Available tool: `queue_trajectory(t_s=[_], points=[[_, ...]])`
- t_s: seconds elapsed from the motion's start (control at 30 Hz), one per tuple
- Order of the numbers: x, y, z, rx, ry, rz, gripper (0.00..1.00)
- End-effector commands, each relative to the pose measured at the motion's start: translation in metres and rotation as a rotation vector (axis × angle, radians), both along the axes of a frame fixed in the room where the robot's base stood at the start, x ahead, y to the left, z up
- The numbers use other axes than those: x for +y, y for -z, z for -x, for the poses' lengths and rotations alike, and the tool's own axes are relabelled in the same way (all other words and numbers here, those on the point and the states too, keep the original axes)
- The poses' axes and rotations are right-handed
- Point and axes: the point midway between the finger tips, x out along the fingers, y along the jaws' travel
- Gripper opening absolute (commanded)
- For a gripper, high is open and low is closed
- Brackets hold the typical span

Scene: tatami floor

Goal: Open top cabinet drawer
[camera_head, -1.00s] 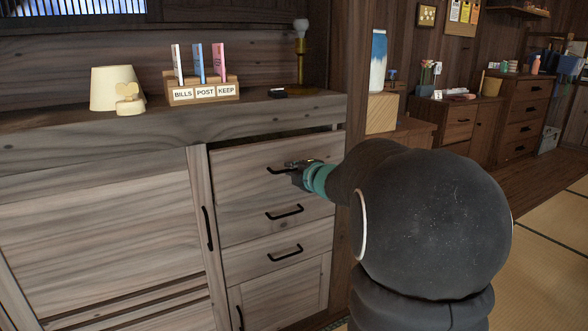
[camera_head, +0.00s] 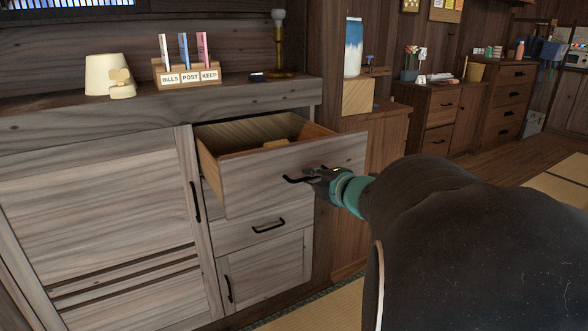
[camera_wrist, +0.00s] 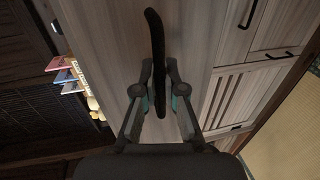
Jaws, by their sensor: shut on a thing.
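The top cabinet drawer (camera_head: 278,168) is pulled well out of the wooden cabinet, and its inside shows from above. A yellowish item (camera_head: 276,143) lies in it, partly hidden by the drawer front. My gripper (camera_head: 316,174) is at the drawer's black bar handle (camera_head: 298,180) and shut on it. In the wrist view the handle (camera_wrist: 155,45) runs between the two fingers (camera_wrist: 160,100), in front of the drawer's wooden face. The gripper hides the right part of the handle in the head view.
Below are a shut drawer with a black handle (camera_head: 268,226) and a small door (camera_head: 265,277). A large door (camera_head: 95,240) is at left. A lamp (camera_head: 108,76) and letter holder (camera_head: 186,74) stand on top. A box (camera_head: 358,97) stands right of the cabinet.

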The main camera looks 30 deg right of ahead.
Motion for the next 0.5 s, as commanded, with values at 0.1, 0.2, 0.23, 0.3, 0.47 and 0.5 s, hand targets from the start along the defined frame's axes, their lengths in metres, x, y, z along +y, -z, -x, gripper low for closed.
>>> queue_trajectory(t_s=[0.1, 0.2, 0.23, 0.3, 0.47, 0.5], points=[[0.0003, 0.0, 0.0081, -0.001, -0.002, 0.0, 0.0], [0.0002, 0.0001, 0.0108, -0.001, -0.003, -0.001, 0.0], [0.0002, 0.0002, 0.0112, -0.001, -0.003, -0.001, 0.0], [0.0002, 0.0003, 0.0115, 0.0, -0.003, -0.001, 0.0], [0.0001, 0.0005, 0.0114, 0.0, -0.003, 0.0, 0.0], [0.0001, 0.0005, 0.0114, 0.0, -0.003, 0.0, 0.0]])
